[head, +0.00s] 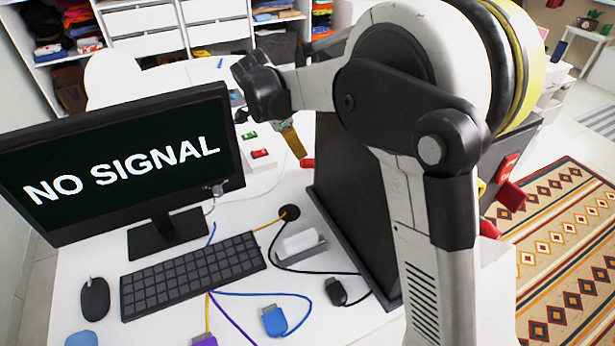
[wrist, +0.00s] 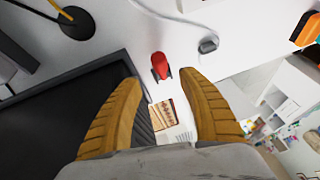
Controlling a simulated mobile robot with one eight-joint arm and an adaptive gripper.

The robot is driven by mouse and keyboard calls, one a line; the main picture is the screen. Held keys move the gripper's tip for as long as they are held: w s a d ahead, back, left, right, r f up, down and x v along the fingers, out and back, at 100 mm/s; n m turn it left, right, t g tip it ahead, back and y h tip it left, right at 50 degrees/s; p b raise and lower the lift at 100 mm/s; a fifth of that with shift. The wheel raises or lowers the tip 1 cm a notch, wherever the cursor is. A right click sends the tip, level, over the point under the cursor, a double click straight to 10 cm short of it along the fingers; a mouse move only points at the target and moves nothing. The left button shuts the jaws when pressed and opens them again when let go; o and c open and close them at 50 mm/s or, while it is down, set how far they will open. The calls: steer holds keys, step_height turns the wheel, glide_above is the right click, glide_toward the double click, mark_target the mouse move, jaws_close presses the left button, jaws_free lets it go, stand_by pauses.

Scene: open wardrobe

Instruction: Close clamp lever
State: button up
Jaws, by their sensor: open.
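A small red lever-like part (wrist: 160,66) with a dark bracket sits on the white desk in the wrist view, close to the edge of a dark grey panel. It appears ahead of and between my open, empty finger tips, apart from them. More red parts, one a flat lever (head: 511,195), stand on the far right side of the dark box (head: 345,200). I cannot tell which is the clamp lever.
A monitor (head: 110,160) reading NO SIGNAL, a keyboard (head: 193,273) and a mouse (head: 95,298) fill the desk's left. Loose cables with plugs, one blue (head: 274,321), lie in front. A black grommet (wrist: 76,22) with a yellow cable shows in the wrist view.

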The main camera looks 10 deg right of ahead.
mark_target(306, 160)
steer(key=b+x, duration=0.4)
steer(key=x, duration=0.7)
steer(key=shift+s, duration=0.1)
jaws_close()
